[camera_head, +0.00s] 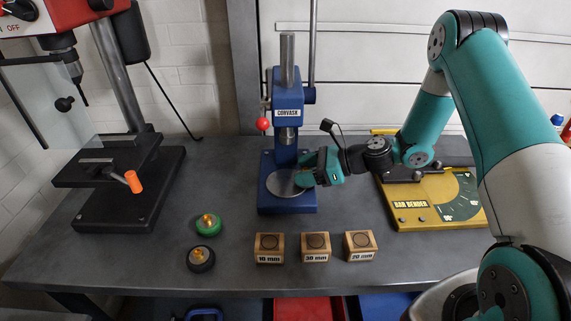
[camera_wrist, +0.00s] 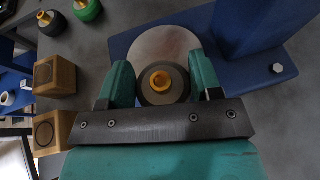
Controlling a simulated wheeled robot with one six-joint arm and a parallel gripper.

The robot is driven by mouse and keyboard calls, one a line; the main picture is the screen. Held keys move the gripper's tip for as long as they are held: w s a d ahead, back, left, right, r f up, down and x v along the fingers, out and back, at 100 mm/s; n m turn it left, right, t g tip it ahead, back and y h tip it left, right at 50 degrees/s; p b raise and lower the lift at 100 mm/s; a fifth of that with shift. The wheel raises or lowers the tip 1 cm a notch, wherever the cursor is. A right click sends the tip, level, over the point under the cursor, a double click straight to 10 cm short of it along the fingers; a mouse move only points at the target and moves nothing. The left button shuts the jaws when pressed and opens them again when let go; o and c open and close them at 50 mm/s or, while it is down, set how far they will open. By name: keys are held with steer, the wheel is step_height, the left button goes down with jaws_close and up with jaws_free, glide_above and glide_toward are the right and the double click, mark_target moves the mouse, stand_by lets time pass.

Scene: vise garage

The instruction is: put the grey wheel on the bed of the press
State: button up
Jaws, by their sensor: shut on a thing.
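The grey wheel (camera_wrist: 165,98), with a brass-yellow hub, sits between the two teal fingers of my gripper (camera_wrist: 163,74) in the wrist view. My gripper is shut on it. The blue press (camera_head: 288,95) has a round steel bed (camera_head: 279,188) on its base. In the head view my gripper (camera_head: 307,170) reaches in from the right, at the right side of the bed below the ram. The wrist view shows the wheel over part of the bed (camera_wrist: 160,43). Whether it touches the bed, I cannot tell. My gripper hides the wheel in the head view.
A green wheel (camera_head: 208,226) and a black wheel (camera_head: 201,262) lie front left. Several labelled wooden blocks (camera_head: 316,248) stand in front of the press. A drill press (camera_head: 120,175) is left; a yellow bar bender (camera_head: 435,200) is right, under my arm.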

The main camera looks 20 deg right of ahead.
steer(key=a, duration=0.1)
steer(key=w+a+p, duration=0.1)
steer(key=a, duration=0.1)
steer(key=w+a, duration=0.1)
steer(key=shift+w+a+r, duration=0.1)
steer(key=shift+a, duration=0.05)
steer(key=shift+w+a+f+p, duration=0.1)
steer(key=shift+f+p, duration=0.1)
steer(key=shift+p, duration=0.35)
steer(key=shift+f, duration=0.2)
steer(key=shift+f, duration=0.15)
steer(key=o, duration=1.1)
steer(key=shift+r, duration=0.2)
steer(key=b+v, duration=0.2)
steer(key=v, duration=1)
